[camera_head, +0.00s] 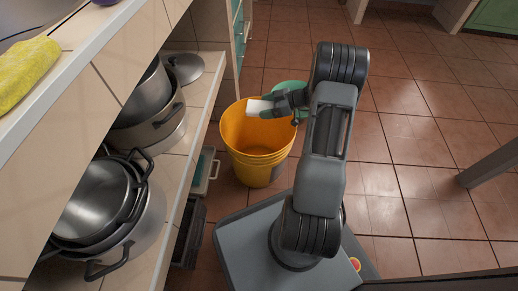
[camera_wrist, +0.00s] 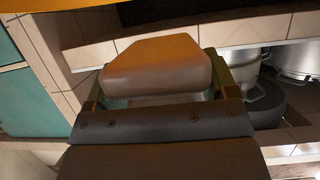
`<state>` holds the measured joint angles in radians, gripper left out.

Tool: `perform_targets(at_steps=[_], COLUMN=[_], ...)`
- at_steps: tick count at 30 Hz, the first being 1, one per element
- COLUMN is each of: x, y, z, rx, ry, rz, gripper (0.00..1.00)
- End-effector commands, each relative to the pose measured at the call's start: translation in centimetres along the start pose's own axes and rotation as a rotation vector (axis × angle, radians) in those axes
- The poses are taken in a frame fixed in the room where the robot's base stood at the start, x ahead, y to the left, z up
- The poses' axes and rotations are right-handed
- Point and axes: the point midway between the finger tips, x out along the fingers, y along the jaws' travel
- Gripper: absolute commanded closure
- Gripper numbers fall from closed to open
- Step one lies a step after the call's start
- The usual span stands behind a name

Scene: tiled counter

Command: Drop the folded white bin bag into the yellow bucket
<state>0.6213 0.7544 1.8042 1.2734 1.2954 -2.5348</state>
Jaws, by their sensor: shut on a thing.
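The yellow bucket (camera_head: 256,160) stands on the tiled floor in the head view, open side up. My gripper (camera_head: 277,104) is over the right part of its mouth and is shut on the folded white bin bag (camera_head: 259,107). The bag sticks out to the left of the fingers, over the bucket opening. In the wrist view the bag (camera_wrist: 155,68) sits between my two fingers (camera_wrist: 155,90) and looks brownish in shade. A yellow strip of the bucket (camera_wrist: 60,4) crosses the top left there. The bucket's bottom inside is mostly hidden.
A counter with a yellow cloth (camera_head: 24,72) and a shelf with several steel pots (camera_head: 95,200) runs along the left. Open tiled floor (camera_head: 410,130) lies to the right.

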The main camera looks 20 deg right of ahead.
Motion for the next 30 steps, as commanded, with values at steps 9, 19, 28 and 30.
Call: perform_targets(at_steps=[9, 19, 28, 30], x=[0.42, 0.42, 0.40, 0.18], y=[0.01, 0.00, -0.01, 0.01], z=[0.99, 0.98, 0.98, 0.94], rx=[-0.001, -0.001, -0.001, -0.001], ry=[-0.001, -0.001, -0.001, 0.000], rz=[0.000, 0.000, 0.000, 0.001], gripper=[0.43, 0.09, 0.00, 0.00])
